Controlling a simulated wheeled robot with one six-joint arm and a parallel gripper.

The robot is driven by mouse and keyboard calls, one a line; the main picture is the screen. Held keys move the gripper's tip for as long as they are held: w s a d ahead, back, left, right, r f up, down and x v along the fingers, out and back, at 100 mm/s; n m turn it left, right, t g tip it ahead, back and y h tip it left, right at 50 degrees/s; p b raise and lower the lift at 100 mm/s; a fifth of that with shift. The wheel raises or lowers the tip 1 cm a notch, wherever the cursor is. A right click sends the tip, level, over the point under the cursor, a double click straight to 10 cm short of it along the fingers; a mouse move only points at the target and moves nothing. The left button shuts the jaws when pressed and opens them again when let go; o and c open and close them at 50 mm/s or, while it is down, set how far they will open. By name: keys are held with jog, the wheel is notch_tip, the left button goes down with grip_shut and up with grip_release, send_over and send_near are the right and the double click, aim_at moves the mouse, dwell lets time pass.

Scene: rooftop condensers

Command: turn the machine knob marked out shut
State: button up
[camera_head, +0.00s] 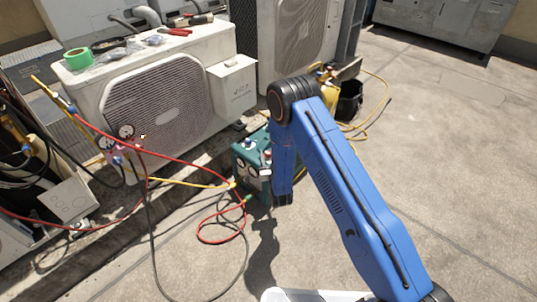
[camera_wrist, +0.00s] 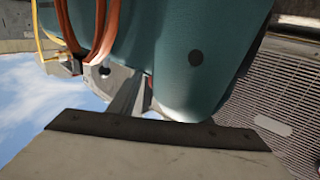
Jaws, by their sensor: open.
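The machine is a teal box (camera_head: 243,160) on the roof floor, partly hidden behind my arm. Round gauges face front. The markings are too small to read, so I cannot tell which knob is marked out. My gripper (camera_head: 283,200) points down at the machine's right front side; its fingers are barely visible and hold nothing that I can see. In the wrist view a teal surface (camera_wrist: 195,90), probably the machine, fills the upper middle, very close; no knob is clear there.
Red and yellow hoses (camera_head: 200,184) run from a pink gauge set (camera_head: 122,143) to the machine and loop on the floor. A white condenser (camera_head: 155,100) with tools on top stands behind left. A black bucket (camera_head: 350,100) stands behind right. The right floor is clear.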

jog(key=shift+w+a, duration=0.1)
jog(key=shift+w, duration=0.2)
jog(key=shift+c, duration=0.5)
jog(key=c, duration=0.9)
jog(key=shift+c, duration=0.2)
jog(key=shift+a+h, duration=0.1)
jog(key=shift+h, duration=0.2)
jog(key=shift+m+h, duration=0.9)
jog(key=shift+h, duration=0.2)
jog(key=o, duration=1)
jog(key=shift+o, duration=0.2)
